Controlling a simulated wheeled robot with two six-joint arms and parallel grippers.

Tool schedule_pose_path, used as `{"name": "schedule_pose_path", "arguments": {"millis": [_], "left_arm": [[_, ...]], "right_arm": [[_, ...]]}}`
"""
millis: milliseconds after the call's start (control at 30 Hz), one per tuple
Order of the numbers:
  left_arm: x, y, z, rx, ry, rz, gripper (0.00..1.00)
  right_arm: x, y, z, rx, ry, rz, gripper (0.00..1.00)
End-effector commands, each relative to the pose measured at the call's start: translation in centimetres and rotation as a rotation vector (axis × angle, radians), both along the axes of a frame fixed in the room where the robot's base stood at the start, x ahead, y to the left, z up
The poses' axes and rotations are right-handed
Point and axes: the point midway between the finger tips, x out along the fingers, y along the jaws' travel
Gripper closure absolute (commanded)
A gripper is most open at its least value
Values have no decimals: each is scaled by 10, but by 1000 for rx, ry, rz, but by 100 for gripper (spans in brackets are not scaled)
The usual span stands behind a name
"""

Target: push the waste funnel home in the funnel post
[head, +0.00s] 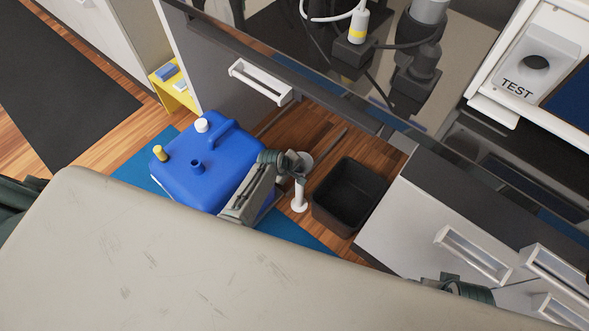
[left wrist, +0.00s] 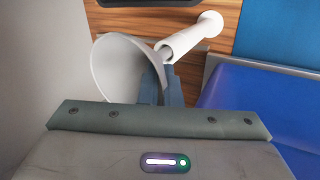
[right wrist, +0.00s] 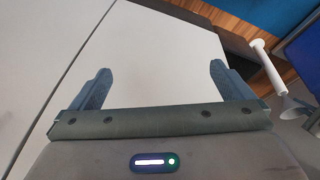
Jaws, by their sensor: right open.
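The white waste funnel (left wrist: 115,70) shows in the left wrist view with its wide mouth to the left and its narrow side by the top of the white funnel post (left wrist: 195,38). The post (head: 299,195) stands upright on the floor in the head view, the funnel (head: 306,159) at its top. My left gripper (left wrist: 161,72) has its fingers close together on the funnel's wall, beside the post top.
A blue oil container (head: 205,165) stands left of the post on a blue mat (head: 135,170). A black open bin (head: 347,195) stands close on the post's right. White drawers (head: 470,250) are at the right; a dark counter lies behind.

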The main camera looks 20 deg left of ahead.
Motion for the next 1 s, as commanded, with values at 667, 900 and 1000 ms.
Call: {"name": "schedule_pose_path", "arguments": {"millis": [667,900,1000], "left_arm": [[0,0,-18,0,-1,0,100],[0,0,-24,0,-1,0,100],[0,0,-22,0,-1,0,76]], "right_arm": [[0,0,-13,0,0,0,0],[0,0,-17,0,0,0,0],[0,0,-16,0,0,0,0]]}}
